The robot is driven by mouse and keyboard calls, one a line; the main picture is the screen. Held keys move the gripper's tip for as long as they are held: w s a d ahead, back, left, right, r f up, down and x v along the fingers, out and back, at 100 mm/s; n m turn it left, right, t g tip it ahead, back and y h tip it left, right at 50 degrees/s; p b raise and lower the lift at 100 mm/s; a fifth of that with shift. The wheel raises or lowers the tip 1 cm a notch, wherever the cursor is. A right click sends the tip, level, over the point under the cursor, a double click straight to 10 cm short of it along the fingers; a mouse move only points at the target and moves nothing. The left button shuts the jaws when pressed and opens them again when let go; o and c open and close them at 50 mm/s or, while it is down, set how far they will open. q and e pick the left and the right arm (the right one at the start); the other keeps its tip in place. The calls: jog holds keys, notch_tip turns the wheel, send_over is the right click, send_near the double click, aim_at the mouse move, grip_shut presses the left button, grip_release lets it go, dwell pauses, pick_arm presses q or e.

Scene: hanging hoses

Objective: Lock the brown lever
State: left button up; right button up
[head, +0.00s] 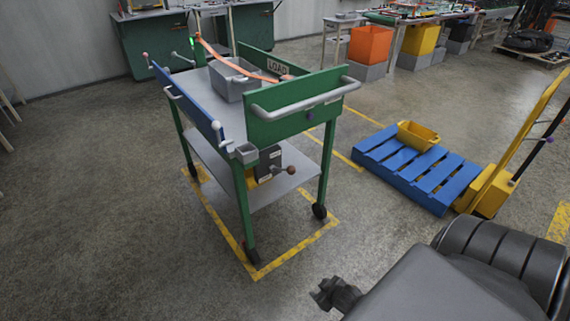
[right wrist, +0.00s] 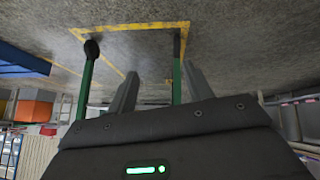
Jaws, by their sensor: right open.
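The brown lever (head: 291,170) is a short metal arm with a round brown knob. It sticks out to the right from a small dark box (head: 267,163) on the lower shelf of a green and grey cart (head: 292,122). My right gripper (head: 335,294) is low at the front, to the right of the cart and well apart from the lever. In the right wrist view its two fingers (right wrist: 160,85) are spread with nothing between them, and green cart legs show beyond. The lever cannot be made out there. My left gripper is not in view.
The cart stands on wheels inside a yellow floor outline (head: 300,243). It carries a grey bin (head: 234,80) and an orange strap (head: 228,60). A blue pallet (head: 405,168) with a yellow bin (head: 417,135) lies to the right. Floor between gripper and cart is clear.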

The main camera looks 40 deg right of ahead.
jog(key=w+d+r+t+p, duration=0.1)
jog(key=w+d+r+t, duration=0.2)
jog(key=w+r, duration=0.4)
jog(key=w+d+r+t, duration=0.2)
jog(key=w+d+r, duration=0.2)
jog(key=r, duration=0.5)
jog(key=n+t+y+p, duration=0.1)
jog(key=n+t+y, duration=0.2)
jog(key=t+y, duration=0.15)
send_near(286, 169)
jog(key=shift+t, duration=0.35)
jog(key=w, duration=0.3)
jog(key=w+a, duration=0.1)
jog(key=w, duration=0.2)
jog(key=w+a, duration=0.1)
jog(key=w, duration=0.2)
jog(key=shift+w+r, duration=0.25)
jog(key=shift+w, duration=0.05)
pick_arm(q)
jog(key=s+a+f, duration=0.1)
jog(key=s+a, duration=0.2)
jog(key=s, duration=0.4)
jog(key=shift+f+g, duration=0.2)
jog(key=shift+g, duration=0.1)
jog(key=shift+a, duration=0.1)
pick_arm(e)
grip_shut()
